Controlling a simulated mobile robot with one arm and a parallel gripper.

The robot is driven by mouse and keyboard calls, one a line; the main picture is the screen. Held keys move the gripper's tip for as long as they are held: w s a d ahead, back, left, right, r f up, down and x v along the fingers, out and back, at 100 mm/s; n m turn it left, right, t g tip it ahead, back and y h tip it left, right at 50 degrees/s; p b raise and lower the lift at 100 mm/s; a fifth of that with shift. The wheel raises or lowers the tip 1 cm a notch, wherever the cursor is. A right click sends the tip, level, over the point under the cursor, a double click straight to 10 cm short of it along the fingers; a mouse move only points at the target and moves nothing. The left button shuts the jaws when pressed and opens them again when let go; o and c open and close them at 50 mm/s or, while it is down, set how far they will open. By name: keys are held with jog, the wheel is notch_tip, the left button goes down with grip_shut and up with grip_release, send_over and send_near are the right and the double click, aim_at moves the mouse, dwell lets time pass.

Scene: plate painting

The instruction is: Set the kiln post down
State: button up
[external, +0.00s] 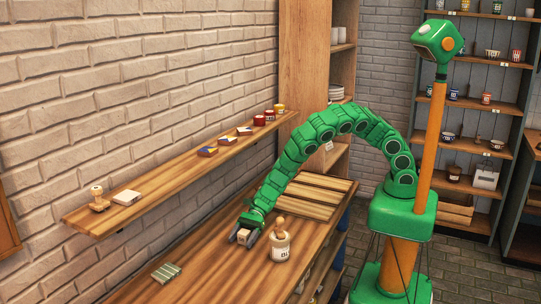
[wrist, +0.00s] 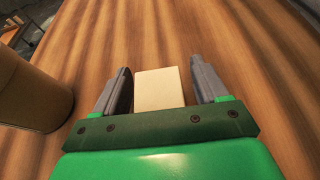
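The kiln post is a pale, cream block. It shows between my fingers in the wrist view (wrist: 160,90) and at the end of my arm in the external view (external: 243,236). In the external view my gripper (external: 244,235) is low over the wooden worktop (external: 205,262). The post appears to rest on the worktop, but its underside is hidden.
A pale crock (external: 279,247) with a wooden-handled tool stands close to the right of my gripper. A small green striped piece (external: 166,272) lies at the front left. Slatted boards (external: 310,193) lie behind. A wall shelf (external: 165,186) holds tiles, a stamp and small pots.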

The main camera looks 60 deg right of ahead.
jog(key=shift+r, duration=0.1)
jog(key=shift+v, duration=6.05)
